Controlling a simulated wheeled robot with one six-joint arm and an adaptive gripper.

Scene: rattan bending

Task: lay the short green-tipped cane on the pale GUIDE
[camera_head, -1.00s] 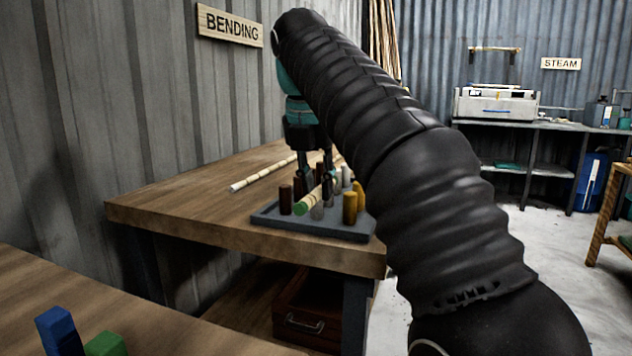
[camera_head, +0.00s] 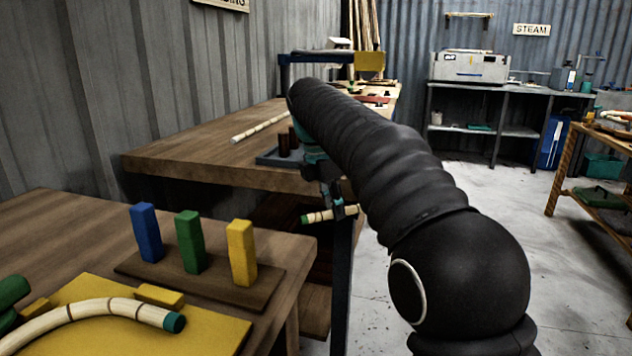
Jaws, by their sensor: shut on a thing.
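My gripper (camera_head: 338,208) is shut on the short green-tipped cane (camera_head: 317,216). The cane is pale with dark rings, and its green end points left. It is held in the air roughly level, in front of the bending table's leg and clear of the tabletop. My own black arm covers much of the middle of the view and hides part of the peg board. I cannot make out a pale guide in this view.
A bent teal-tipped cane (camera_head: 85,310) lies on a yellow board (camera_head: 215,325) on the near table. Blue (camera_head: 146,234), green (camera_head: 190,242) and yellow (camera_head: 242,252) blocks stand on a brown base. A long cane (camera_head: 262,127) lies on the bending table (camera_head: 190,155). Open floor lies right.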

